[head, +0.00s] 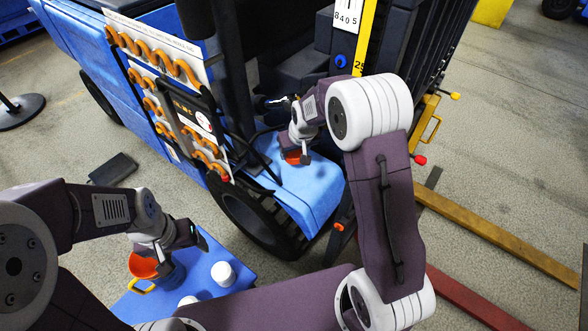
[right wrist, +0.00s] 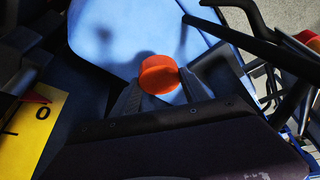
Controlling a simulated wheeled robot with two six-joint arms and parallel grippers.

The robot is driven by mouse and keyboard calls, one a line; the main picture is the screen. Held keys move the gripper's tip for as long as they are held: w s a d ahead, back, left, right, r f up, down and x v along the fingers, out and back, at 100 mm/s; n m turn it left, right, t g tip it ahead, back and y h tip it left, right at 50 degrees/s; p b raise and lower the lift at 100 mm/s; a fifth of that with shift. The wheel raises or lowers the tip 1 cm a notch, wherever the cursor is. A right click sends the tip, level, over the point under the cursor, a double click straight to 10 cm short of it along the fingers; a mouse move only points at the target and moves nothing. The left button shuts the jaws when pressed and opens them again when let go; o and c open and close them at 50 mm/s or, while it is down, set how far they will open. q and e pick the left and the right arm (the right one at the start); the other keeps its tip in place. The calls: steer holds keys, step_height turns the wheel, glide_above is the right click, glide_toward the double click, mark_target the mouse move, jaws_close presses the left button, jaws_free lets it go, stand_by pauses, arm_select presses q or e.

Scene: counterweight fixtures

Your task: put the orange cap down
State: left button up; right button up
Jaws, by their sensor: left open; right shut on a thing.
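The orange cap (head: 291,157) is between the fingers of my right gripper (head: 298,159), over the blue fender (head: 308,190) of the forklift. In the right wrist view the round cap (right wrist: 158,74) sits between the two dark fingertips, with the blue surface (right wrist: 120,35) behind it. I cannot tell whether the cap touches that surface. My left gripper (head: 202,241) is open and empty above the small blue table (head: 236,288) at the lower left.
An orange funnel-like thing (head: 143,265) with a yellow handle and white round containers (head: 223,273) stand on the blue table. A panel with orange hooks (head: 155,60) is on the forklift's side. Black bars and a large tyre (head: 250,222) border the fender.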

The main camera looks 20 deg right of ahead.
mark_target(293, 168)
steer(key=shift+f, duration=0.95)
steer(key=shift+f+b, duration=0.75)
steer(key=shift+f, duration=1.45)
steer(key=shift+f, duration=0.2)
steer(key=o, duration=1.4)
steer(key=shift+o, duration=0.2)
